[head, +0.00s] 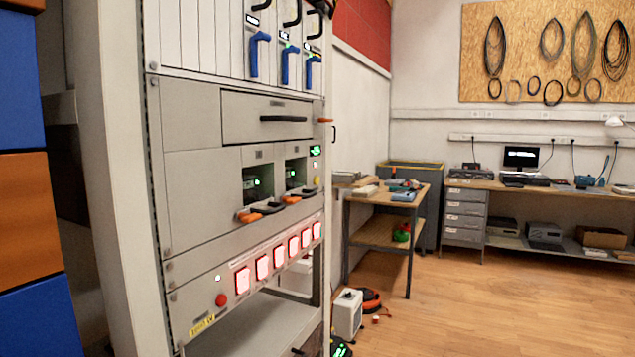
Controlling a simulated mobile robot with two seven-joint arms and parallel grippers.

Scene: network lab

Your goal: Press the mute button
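A grey equipment rack (130,180) stands at the left of the head view. Its lowest panel (185,300) holds a row of several lit square red-and-white tiles (262,267). Left of the row are a round red button (221,300) and a small white light (217,278) above it. A yellow label (201,325) sits below the red button; its lettering is too small to read. I cannot tell from any marking which control is the mute button. Neither of my grippers shows in the view, and nothing is seen touching the panel.
Above the panel are two bays with orange-and-black handles (249,216), a drawer (266,118) and blue levers (259,54). A white box (347,314) stands on the floor right of the rack. A workbench (386,196) stands behind. The wooden floor (480,310) at right is clear.

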